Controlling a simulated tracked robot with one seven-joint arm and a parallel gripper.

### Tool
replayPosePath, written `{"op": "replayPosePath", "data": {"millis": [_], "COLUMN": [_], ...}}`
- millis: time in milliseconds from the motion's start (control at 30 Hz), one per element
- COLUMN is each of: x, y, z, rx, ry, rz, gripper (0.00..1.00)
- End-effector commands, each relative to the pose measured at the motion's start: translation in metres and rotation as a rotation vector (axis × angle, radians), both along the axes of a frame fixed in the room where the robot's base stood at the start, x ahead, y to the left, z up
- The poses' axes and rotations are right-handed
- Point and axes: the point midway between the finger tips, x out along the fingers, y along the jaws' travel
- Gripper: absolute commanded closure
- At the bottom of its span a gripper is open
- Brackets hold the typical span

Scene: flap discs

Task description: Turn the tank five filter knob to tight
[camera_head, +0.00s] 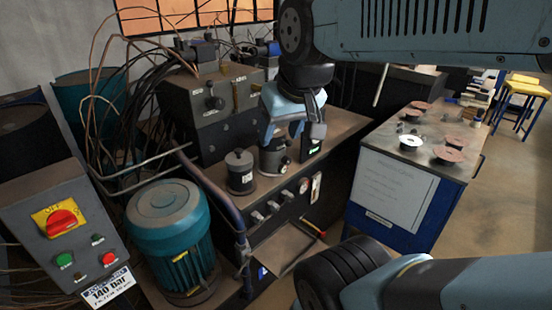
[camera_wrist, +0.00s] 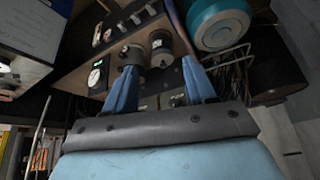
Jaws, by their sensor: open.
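No readable label marks tank five. Two dark grey cylindrical knobs or caps stand on the brown machine bench: the left one (camera_head: 240,172) is clear of my gripper, and the right one (camera_head: 272,158) stands just below it. My gripper (camera_head: 292,130) is open, pointing down, with pale blue fingers, and partly covers the right cylinder's top. In the wrist view, one cylinder (camera_wrist: 133,55) is beside the left fingertip and the other (camera_wrist: 161,44) lies between the finger lines, beyond my gripper (camera_wrist: 158,66). I cannot tell whether either is touched.
A teal motor (camera_head: 168,225) and a control box with a red switch (camera_head: 61,222) stand at left. A valve block (camera_head: 215,95) with many hoses is behind. A lit green gauge (camera_head: 314,146) is right of the gripper. A blue cart (camera_head: 395,195) bears discs.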

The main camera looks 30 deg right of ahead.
Motion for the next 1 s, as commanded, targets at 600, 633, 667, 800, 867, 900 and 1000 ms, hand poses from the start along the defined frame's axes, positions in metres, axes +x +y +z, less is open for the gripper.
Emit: {"op": "replayPosePath", "data": {"millis": [600, 633, 667, 800, 867, 900, 1000], "x": [0.063, 0.067, 0.071, 0.090, 0.098, 0.104, 0.119], "y": [0.009, 0.009, 0.009, 0.006, 0.003, 0.002, -0.005], "z": [-0.082, -0.086, -0.090, -0.108, -0.116, -0.121, -0.133], "rx": [0.439, 0.469, 0.499, 0.650, 0.715, 0.760, 0.875], "ry": [0.431, 0.449, 0.467, 0.537, 0.561, 0.577, 0.605], "rz": [-0.222, -0.235, -0.248, -0.317, -0.347, -0.366, -0.418], "gripper": [0.39, 0.39, 0.39, 0.39, 0.39, 0.39, 0.39]}}
